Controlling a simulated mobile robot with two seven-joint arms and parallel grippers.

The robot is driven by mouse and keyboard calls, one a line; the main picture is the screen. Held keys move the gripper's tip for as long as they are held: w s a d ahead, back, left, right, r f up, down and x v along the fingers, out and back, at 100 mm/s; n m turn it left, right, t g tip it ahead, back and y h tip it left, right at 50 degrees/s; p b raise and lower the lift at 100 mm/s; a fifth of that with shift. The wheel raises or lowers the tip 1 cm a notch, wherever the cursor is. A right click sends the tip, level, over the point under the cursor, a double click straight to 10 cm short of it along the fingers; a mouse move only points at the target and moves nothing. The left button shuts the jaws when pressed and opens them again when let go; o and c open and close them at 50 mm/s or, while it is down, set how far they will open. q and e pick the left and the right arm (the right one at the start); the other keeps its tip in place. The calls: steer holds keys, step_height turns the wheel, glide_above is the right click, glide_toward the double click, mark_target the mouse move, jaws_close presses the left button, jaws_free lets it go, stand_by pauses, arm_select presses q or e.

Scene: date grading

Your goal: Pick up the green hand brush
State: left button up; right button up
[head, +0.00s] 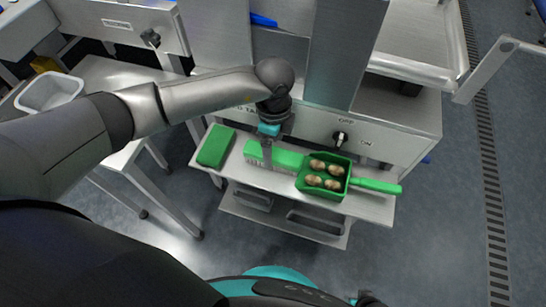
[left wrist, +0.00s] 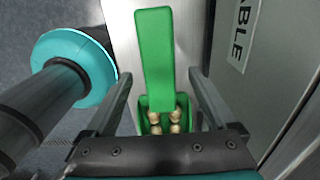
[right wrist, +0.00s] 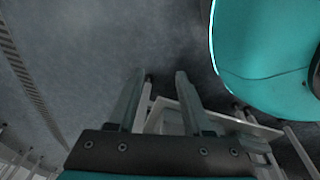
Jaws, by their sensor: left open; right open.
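The green hand brush (head: 288,158), with pale bristles along its near side, lies on the metal shelf (head: 225,176) between a green block (head: 214,146) and a green dustpan (head: 301,183). My left gripper (head: 267,152) points down over the brush and hides part of it. In the left wrist view, the open fingers (left wrist: 160,73) stand on either side of the brush (left wrist: 155,45), with visible gaps; whether they have reached its height I cannot tell. My right gripper (right wrist: 160,73) is open and empty, facing the floor away from the brush.
The dustpan holds several brown dates (head: 316,165); its handle points right. The machine front with a knob (head: 340,138) rises behind the shelf. A white tub (head: 50,92) stands at far left.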

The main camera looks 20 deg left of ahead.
arm_select(q)
step_height(320, 180, down, 3)
steer(key=shift+s+r+b, duration=0.1)
steer(key=shift+r+b, duration=0.1)
steer(key=shift+b, duration=0.3)
steer(key=shift+f, duration=0.6)
arm_select(e)
steer(key=w+a+r, duration=0.1)
steer(key=w+a, duration=0.1)
steer(key=shift+w+r, duration=0.35)
steer(key=shift+r, duration=0.05)
arm_select(q)
jaws_close()
